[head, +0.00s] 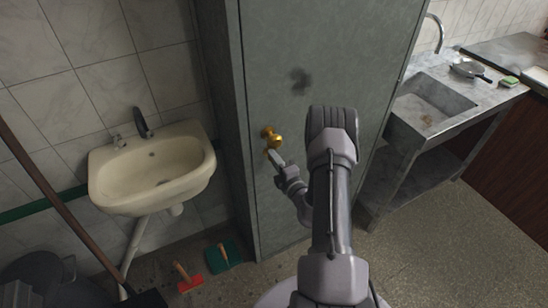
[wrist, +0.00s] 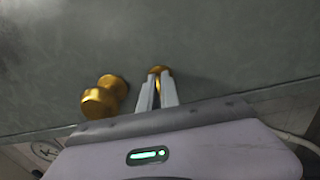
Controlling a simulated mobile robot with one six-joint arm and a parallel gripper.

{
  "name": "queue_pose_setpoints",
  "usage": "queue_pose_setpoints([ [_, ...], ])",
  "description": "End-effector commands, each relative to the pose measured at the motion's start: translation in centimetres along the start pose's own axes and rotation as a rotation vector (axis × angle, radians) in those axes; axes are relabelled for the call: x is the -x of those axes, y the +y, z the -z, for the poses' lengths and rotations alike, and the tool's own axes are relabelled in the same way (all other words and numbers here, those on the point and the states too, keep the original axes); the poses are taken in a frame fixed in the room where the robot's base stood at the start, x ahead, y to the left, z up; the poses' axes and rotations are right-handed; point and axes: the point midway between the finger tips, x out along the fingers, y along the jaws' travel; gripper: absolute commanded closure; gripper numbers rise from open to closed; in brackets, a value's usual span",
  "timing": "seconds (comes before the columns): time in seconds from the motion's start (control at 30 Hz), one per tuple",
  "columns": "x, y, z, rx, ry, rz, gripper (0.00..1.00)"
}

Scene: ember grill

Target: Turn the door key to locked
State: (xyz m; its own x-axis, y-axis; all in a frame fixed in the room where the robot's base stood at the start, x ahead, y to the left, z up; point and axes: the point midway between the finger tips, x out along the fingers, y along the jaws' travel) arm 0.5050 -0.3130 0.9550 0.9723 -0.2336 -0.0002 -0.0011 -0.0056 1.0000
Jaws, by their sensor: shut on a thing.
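The grey-green door (head: 325,75) is closed in its frame, with a brass knob (head: 272,136) near its left edge. Just below the knob, my gripper (head: 274,156) reaches the door from the right. In the wrist view the two pale fingers (wrist: 157,88) are close together over a small brass piece, the door key (wrist: 158,69), at the door face. The fingers are shut on the key and hide most of it, so I cannot tell its turn angle. The knob (wrist: 103,97) stands beside the fingers at the left in the wrist view, apart from them.
A cream washbasin (head: 150,170) is on the tiled wall left of the door. A red-orange brush (head: 187,277) and a green dustpan (head: 223,256) lie on the floor below. A stone sink counter (head: 440,100) stands at the right. The floor at lower right is clear.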

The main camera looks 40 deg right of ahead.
Motion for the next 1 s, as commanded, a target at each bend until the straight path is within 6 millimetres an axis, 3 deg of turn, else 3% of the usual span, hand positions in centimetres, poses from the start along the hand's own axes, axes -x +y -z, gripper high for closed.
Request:
queue_pose_setpoints([
  [0.27,0.0,0.0,0.0,0.0,0.0,-0.001,1.0],
  [0.3,0.0,0.0,0.0,0.0,0.0,-0.001,0.88],
  [0.4,0.0,0.0,0.0,0.001,0.0,-0.001,0.74],
  [0.73,0.4,0.0,0.0,-0.001,-0.001,0.001,0.74],
  [0.87,2.6,0.0,-0.1,-0.003,-0.003,0.003,0.74],
  [1.0,6.6,0.0,-0.1,-0.005,-0.006,0.004,0.74],
])
